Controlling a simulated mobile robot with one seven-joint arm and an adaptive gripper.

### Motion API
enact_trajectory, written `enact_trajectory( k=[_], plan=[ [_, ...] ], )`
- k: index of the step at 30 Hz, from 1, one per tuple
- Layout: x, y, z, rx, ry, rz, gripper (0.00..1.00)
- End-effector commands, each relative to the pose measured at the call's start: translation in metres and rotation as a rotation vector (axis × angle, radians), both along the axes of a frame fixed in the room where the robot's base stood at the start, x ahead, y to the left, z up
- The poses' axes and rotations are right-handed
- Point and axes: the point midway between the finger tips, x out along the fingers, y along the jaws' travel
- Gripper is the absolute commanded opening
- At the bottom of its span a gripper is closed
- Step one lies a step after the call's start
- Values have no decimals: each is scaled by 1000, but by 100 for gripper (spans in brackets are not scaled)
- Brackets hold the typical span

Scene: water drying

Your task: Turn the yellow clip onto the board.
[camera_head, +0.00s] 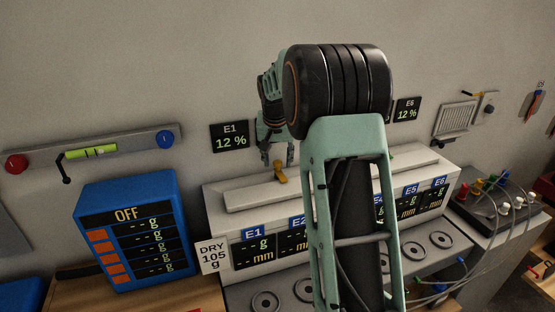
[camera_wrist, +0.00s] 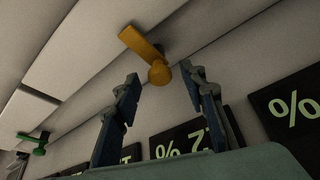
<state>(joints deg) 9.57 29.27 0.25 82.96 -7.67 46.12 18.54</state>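The yellow clip (camera_head: 280,172) sits at the back of the white console, by the rear edge of a long pale board (camera_head: 245,198). In the wrist view the clip (camera_wrist: 138,44) shows a round knob and a flat arm pointing up-left, its end close to or over the edge of a pale strip (camera_wrist: 75,55). I cannot tell whether the arm touches it. My gripper (camera_head: 278,154) is open and empty just above the clip. In the wrist view its fingertips (camera_wrist: 160,75) lie either side of the knob, apart from it.
A green clip (camera_wrist: 39,142) lies farther left along the strip. Dark percentage displays (camera_head: 230,137) hang on the wall behind. A blue scale readout (camera_head: 130,231) stands left, and a cabled box (camera_head: 488,205) right. My arm hides the console's middle.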

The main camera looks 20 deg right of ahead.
Motion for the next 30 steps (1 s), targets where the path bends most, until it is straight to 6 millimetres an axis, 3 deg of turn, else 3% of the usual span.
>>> enact_trajectory(
  k=[10,24,30],
  plan=[
    [-2,1,8,0,-2,1,39],
    [-34,15,92,-1,-3,1,39],
    [-41,18,109,0,-1,0,39]
  ],
)
